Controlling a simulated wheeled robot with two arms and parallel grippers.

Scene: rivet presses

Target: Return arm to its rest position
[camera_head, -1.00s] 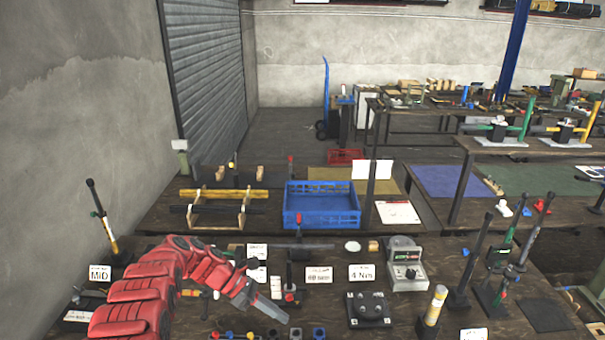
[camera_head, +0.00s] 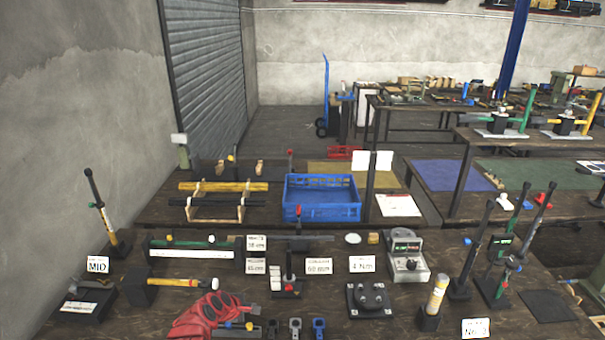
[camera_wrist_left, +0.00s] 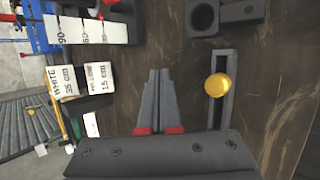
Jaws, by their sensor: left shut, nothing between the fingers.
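My left arm (camera_head: 208,316), red, shows only as a small part at the bottom edge of the head view, left of centre. Its gripper is not clearly seen there. In the wrist view my left gripper (camera_wrist_left: 159,75) has its two grey fingers together, empty, above the dark wooden bench (camera_wrist_left: 175,35). A slotted dark block with a yellow knob (camera_wrist_left: 217,86) lies just right of the fingers, apart from them. My right arm and gripper are in neither view.
Label cards (camera_wrist_left: 60,85) stand left of the fingers. In the head view, a yellow-handled tool (camera_head: 175,282), a small press (camera_head: 287,275), a grey meter (camera_head: 406,262) and several upright levers (camera_head: 474,255) crowd the bench. A blue crate (camera_head: 321,211) stands behind.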

